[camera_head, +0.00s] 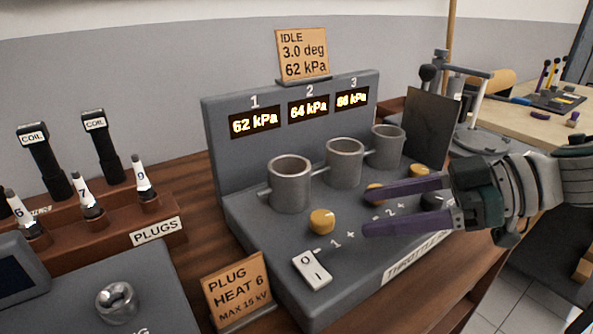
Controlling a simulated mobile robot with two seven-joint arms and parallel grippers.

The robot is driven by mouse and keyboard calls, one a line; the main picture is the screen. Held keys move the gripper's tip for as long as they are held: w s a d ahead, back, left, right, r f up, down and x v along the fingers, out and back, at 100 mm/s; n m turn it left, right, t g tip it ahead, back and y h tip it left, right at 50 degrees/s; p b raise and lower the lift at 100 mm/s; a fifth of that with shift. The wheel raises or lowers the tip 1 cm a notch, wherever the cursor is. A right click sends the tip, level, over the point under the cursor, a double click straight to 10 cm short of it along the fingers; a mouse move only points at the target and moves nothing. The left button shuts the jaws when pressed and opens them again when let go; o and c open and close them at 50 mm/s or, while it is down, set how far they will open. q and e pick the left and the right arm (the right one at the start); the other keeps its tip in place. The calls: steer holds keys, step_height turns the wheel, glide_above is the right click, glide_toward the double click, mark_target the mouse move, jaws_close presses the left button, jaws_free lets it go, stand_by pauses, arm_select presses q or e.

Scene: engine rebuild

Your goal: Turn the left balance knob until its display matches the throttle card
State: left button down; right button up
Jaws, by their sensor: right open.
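The throttle card (302,53) on top of the grey throttle panel (225,130) reads IDLE, 3.0 deg, 62 kPa. Display 1 (255,122), at the left, reads 62 kPa. Display 2 (308,107) reads 64 kPa. Display 3 (352,99) looks like 66 or 86 kPa. The left balance knob (322,221) is yellow and stands uncovered by the 1 mark. My right gripper (369,209) is open, its purple fingers pointing left over the panel base, right of that knob and apart from it. The upper finger partly hides a second yellow knob (374,191). My left gripper is not in view.
Three metal cylinders (290,184) stand behind the knobs. A white switch (312,270) is at the front left of the base. A third yellow knob (418,170) and a dark knob (434,201) sit near my right gripper. A plug rack (155,231) and plug card (237,290) are left.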

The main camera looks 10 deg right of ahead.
steer(key=shift+v, duration=1.85)
steer(key=shift+a, duration=0.1)
